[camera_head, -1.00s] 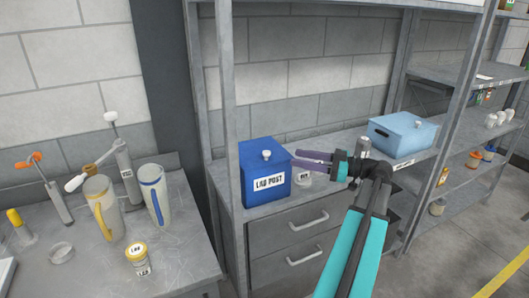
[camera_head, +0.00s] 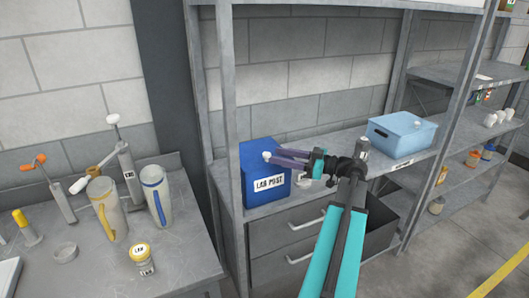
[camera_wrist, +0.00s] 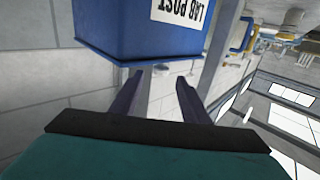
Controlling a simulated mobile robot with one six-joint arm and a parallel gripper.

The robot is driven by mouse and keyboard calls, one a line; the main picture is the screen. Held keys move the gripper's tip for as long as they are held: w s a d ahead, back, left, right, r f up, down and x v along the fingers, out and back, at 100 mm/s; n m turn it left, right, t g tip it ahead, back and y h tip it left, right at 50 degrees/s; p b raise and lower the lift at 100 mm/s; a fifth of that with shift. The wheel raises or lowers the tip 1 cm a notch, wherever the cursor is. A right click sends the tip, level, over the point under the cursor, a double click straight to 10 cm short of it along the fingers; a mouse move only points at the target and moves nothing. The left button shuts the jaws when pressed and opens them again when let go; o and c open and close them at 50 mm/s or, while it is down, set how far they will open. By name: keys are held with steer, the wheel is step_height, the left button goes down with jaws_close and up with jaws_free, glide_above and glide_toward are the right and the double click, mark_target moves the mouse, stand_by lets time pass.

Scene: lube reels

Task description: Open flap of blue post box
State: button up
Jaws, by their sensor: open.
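The blue post box (camera_head: 258,192), labelled LAB POST, stands on the grey bench shelf at the left end. A white knob (camera_head: 266,156) shows at its top, right by my fingertips. My gripper (camera_head: 274,156) reaches in from the right, its two purple fingers apart and pointing left at the box's upper right part. In the wrist view the box (camera_wrist: 140,45) appears upside down, just beyond the fingers of my open gripper (camera_wrist: 158,83). Nothing is clearly held. I cannot tell whether a finger touches the knob or box.
A light-blue lidded box (camera_head: 402,138) stands to the right on the same shelf. A grey upright post (camera_head: 231,120) rises close to the left of the post box. A side table at left holds jugs (camera_head: 157,200) and a yellow-lidded jar (camera_head: 141,256). Drawers (camera_head: 300,240) sit below.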

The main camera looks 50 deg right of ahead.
mark_target(266, 153)
steer(key=shift+p+x, duration=0.9)
steer(key=shift+x, duration=2.1)
